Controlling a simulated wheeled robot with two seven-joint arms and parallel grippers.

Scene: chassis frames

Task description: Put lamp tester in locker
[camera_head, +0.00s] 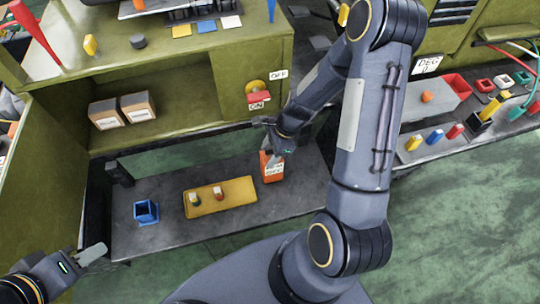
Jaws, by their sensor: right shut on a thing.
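An orange-red box with a white label (272,168), which looks like the lamp tester, is upright at the right part of the dark grey bench. My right gripper (275,150) is shut on its top; whether the box touches the bench is unclear. A green open-fronted cabinet (190,95), which may be the locker, stands behind the bench, with two small brown cartons (138,106) inside at its left. My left gripper (92,254) is at the lower left, off the bench's front-left corner and apart from any object; its jaw opening is unclear.
On the bench (165,240) are a yellow tray (240,204) with two small lamps and a blue square holder (146,212). A red ON/OFF switch (258,95) is on the cabinet front. A side shelf at right holds coloured parts. My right arm hides the middle right.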

